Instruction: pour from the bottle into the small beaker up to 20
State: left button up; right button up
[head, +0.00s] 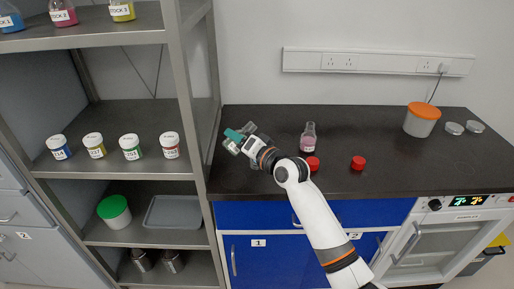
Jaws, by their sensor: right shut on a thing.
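A clear narrow-necked bottle (308,138) with pink liquid and a white label stands upright on the dark counter. My right gripper (240,139) is at the counter's left end, left of this bottle and apart from it. It is shut on a small clear and teal thing (233,135). The gripper partly covers this thing, and I cannot tell whether it is a bottle or a beaker. Clear glass (249,128) shows just beyond it, too small to make out. I cannot make out a small beaker or any scale marks. My left gripper is not in view.
Red caps (358,162) and (313,163) lie on the counter (390,175). A white tub with an orange lid (422,118) and clear dishes (454,128) are at the right. A metal shelf (190,75) with labelled jars borders the left.

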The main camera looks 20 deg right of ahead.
jog(key=shift+a+f+m+b, duration=0.1)
jog(key=shift+f+m+b, duration=0.2)
jog(key=shift+m+b, duration=0.5)
dwell(1.7)
jog(key=shift+a+f+m+b, duration=0.1)
jog(key=shift+f+m+b, duration=0.7)
jog(key=shift+f+b, duration=0.35)
dwell(1.4)
jog(key=shift+r+m+t+y+p, duration=0.3)
jog(key=shift+r+m+t+p, duration=0.1)
jog(key=shift+r+m+p, duration=0.4)
dwell(2.2)
